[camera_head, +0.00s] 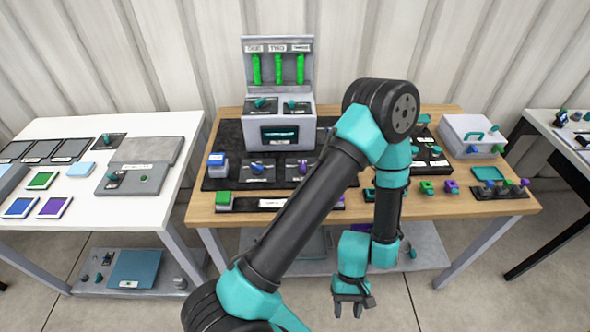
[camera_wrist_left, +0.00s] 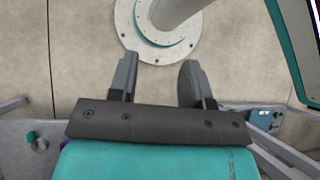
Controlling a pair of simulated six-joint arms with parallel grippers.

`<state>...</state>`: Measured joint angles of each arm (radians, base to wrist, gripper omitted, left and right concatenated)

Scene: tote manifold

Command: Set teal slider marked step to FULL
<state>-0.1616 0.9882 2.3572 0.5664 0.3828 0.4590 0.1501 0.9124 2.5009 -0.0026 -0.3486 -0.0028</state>
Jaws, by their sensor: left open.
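My left gripper (camera_head: 351,308) is open and empty, hanging low in front of the wooden table. In the left wrist view its two fingers (camera_wrist_left: 152,82) are apart with nothing between them, over the floor. I cannot read which part is marked step. Teal handles show on the grey console's front panels, one on the left (camera_head: 260,102) and one on the right (camera_head: 291,104). More small teal parts (camera_head: 436,149) sit on a dark panel at the table's right. My arm hides the table's middle. My right gripper is not in view.
The wooden table (camera_head: 480,208) holds the grey console (camera_head: 277,75), a grey box (camera_head: 470,132) and a rack of small pegs (camera_head: 497,191). A white table (camera_head: 120,212) stands left and another (camera_head: 560,118) right. A grey lower shelf (camera_head: 428,250) lies behind the gripper.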

